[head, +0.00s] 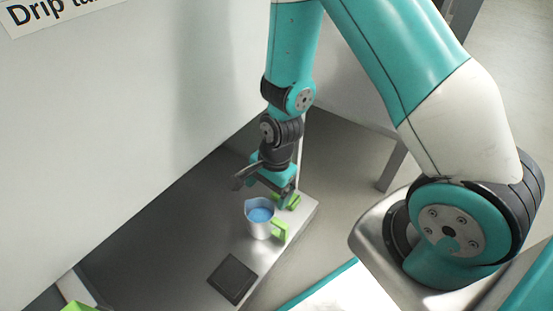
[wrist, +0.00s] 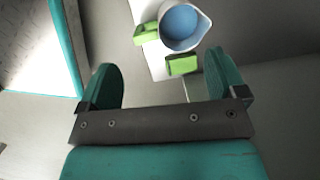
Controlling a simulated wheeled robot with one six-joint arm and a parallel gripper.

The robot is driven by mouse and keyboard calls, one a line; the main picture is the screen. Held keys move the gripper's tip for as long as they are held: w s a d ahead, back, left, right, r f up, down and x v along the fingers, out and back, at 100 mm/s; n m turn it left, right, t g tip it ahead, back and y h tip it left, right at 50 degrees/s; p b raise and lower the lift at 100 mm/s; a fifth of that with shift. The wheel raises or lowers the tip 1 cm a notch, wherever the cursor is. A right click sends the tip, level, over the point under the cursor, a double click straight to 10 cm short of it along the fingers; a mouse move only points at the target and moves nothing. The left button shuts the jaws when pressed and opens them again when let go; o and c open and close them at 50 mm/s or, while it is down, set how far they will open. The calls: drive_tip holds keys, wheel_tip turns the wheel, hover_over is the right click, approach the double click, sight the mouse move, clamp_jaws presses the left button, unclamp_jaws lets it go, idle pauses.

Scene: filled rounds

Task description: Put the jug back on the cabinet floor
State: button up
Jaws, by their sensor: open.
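The jug (head: 257,230) is pale grey-white with blue liquid inside, a spout and a green handle (head: 281,230). My gripper (head: 270,190) is just behind the jug in the head view, pointing down. In the wrist view my gripper (wrist: 162,64) has its fingers wide apart with nothing between them, and the jug lies ahead of the fingertips.
A separate green block (wrist: 182,65) lies between jug and gripper in the wrist view. A dark square pad (head: 232,278) lies in front of the jug. A white panel (head: 120,110) with a partly cut-off "Drip" label (head: 55,12) stands at left.

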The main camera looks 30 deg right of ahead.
drive_tip(key=s+a+r+n, duration=0.1)
drive_tip(key=s+r+n, duration=0.3)
drive_tip(key=r+n, duration=0.3)
drive_tip(key=s+a+r+n+y, duration=0.1)
drive_tip(key=s+a+r+n, duration=0.1)
drive_tip(key=s+r+n, duration=0.2)
drive_tip(key=s+a+r+n+y, duration=0.1)
drive_tip(key=s+r+n, duration=0.3)
drive_tip(key=r+n, duration=0.6)
wheel_tip(320, 180, up, 7)
drive_tip(key=shift+s+a+r, duration=0.2)
drive_tip(key=shift+s+a, duration=0.05)
drive_tip(key=shift+a, duration=0.3)
drive_tip(key=shift+r, duration=0.1)
wheel_tip(320, 180, up, 48)
drive_tip(key=p, duration=4.7)
drive_tip(key=shift+f+p, duration=0.2)
drive_tip(key=shift+p, duration=0.2)
